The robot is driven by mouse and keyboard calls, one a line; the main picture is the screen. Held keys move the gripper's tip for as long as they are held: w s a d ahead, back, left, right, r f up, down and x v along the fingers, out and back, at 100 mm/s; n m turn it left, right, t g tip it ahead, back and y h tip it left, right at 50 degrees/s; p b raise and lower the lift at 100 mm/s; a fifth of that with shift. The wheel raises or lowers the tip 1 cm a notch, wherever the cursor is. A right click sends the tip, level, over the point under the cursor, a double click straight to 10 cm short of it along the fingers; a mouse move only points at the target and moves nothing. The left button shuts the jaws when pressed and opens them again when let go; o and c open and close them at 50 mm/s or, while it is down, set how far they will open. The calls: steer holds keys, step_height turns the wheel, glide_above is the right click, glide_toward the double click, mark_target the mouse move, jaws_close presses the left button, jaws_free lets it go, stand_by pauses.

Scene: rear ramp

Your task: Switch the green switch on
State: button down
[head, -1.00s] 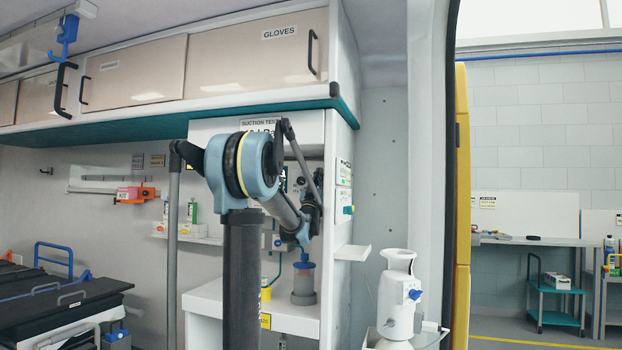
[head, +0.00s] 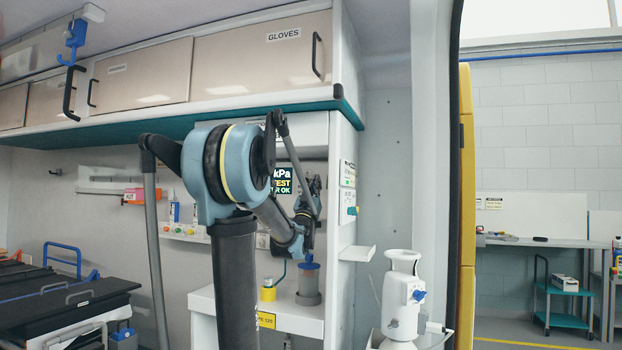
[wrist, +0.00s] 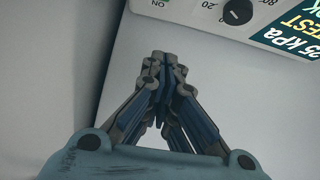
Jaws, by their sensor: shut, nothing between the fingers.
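My gripper (wrist: 163,64) is shut and empty in the wrist view. In the head view my arm covers much of the suction cabinet front, and the switch cannot be made out there.
A black dial (wrist: 238,12) sits beside the display. A capped jar (head: 308,285) and a yellow container (head: 268,290) stand on the counter below. A white device (head: 402,300) stands to the right. Overhead cupboards (head: 262,55) hang above.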

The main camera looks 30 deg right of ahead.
steer(key=v, duration=0.3)
steer(key=shift+s+a, duration=0.25)
steer(key=shift+a, duration=0.05)
stand_by(0.3)
steer(key=w+a+f+n+g+y, duration=0.15)
steer(key=a+f+n+y, duration=0.25)
steer(key=a+f+y, duration=0.6)
steer(key=w+a+f+n+g+y, duration=0.1)
steer(key=w+a+f+n+y, duration=0.35)
steer(key=a+f, duration=0.85)
steer(key=s+a+f+n+g+y, duration=0.1)
steer(key=s+a+f+g+y, duration=0.2)
steer(key=s+f, duration=1.1)
steer(key=s+a+f+g+y, duration=0.3)
steer(key=s+a+f+g, duration=0.7)
steer(key=s+f, duration=0.5)
steer(key=s, duration=0.2)
steer(key=shift+s+f+n, duration=0.15)
steer(key=shift+s+n, duration=0.2)
steer(key=shift+s, duration=0.05)
